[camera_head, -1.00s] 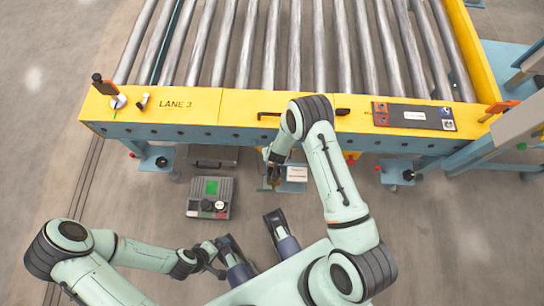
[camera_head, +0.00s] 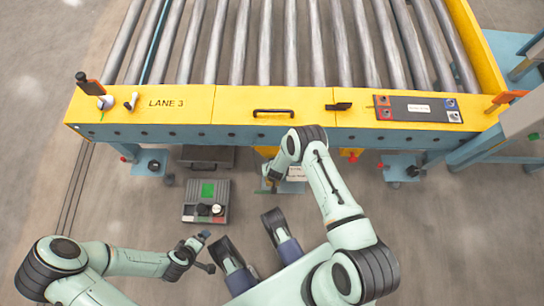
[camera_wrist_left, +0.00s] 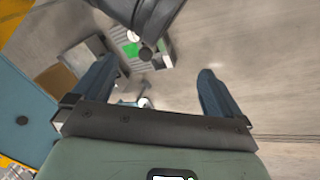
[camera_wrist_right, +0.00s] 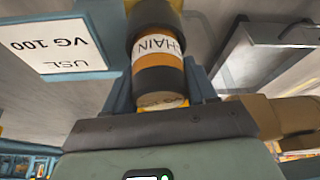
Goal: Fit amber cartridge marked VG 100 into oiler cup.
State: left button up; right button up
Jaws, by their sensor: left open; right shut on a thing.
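My right gripper (camera_wrist_right: 160,84) is shut on a cartridge (camera_wrist_right: 158,48) with amber and dark bands and a white label reading CHAIN. Its near end face shows part of a VG mark. Its far end meets a dark round part at the top of the right wrist view; I cannot tell whether that is the oiler cup or the cartridge's own end. In the head view my right gripper (camera_head: 269,186) hangs below the conveyor's front edge, beside the white VG 100 card (camera_wrist_right: 52,45). My left gripper (camera_wrist_left: 154,82) is open and empty, low at the left of the head view (camera_head: 208,250).
The yellow LANE 3 conveyor rail (camera_head: 230,104) runs across above. A dark case (camera_head: 207,158) lies under it. Open floor (camera_head: 110,210) is at the left.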

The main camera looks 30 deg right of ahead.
jog(key=shift+r, duration=0.1)
jog(key=o, duration=1.2)
